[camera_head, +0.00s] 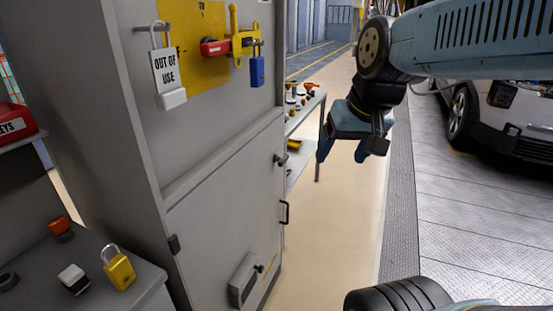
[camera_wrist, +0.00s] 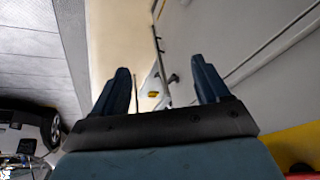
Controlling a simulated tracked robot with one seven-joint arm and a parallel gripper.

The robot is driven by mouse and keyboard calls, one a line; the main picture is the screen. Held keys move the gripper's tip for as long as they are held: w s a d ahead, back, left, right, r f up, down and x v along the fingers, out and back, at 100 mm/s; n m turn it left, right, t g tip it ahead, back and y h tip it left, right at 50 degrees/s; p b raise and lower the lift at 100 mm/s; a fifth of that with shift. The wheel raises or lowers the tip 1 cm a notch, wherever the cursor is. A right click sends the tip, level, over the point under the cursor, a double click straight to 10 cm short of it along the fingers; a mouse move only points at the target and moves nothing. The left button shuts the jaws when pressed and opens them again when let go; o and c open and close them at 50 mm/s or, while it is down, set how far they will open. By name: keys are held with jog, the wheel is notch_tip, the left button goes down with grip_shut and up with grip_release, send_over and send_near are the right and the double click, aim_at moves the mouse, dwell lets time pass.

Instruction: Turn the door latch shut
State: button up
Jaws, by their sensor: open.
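The grey cabinet's lower door (camera_head: 225,215) looks flush with its frame in the head view. A small dark latch (camera_head: 281,160) sits near the door's upper right edge, its short lever roughly level. A dark pull handle (camera_head: 285,212) is below it. My gripper (camera_head: 342,156) is open and empty, to the right of the latch and apart from it, fingers pointing down. In the wrist view my gripper's fingers (camera_wrist: 161,75) are spread. What looks like the latch (camera_wrist: 173,78) shows beyond them, near the right finger.
A table (camera_head: 318,110) with small items stands behind the cabinet. A padlock tagged OUT OF USE (camera_head: 165,70) and a blue padlock (camera_head: 257,70) hang above the door. A white car (camera_head: 510,115) is at right. The floor below my gripper is clear.

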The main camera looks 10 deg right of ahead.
jog(key=o, duration=0.4)
jog(key=w+a+f+m+g+y, duration=0.1)
jog(key=w, duration=0.2)
jog(key=w+a+f+m+g+y, duration=0.1)
jog(key=w+f+m+y, duration=0.1)
jog(key=w, duration=0.2)
jog(key=w+a+f+m+g+y, duration=0.1)
jog(key=w+f+m, duration=0.1)
jog(key=w, duration=0.2)
jog(key=shift+a+g+y, duration=0.1)
jog(key=shift+g+y, duration=0.2)
jog(key=shift+o, duration=0.2)
jog(key=m+t+y, duration=0.9)
jog(key=m+t, duration=0.1)
jog(key=m, duration=0.9)
send_near(286, 160)
jog(key=x, duration=1.1)
jog(key=shift+f, duration=0.15)
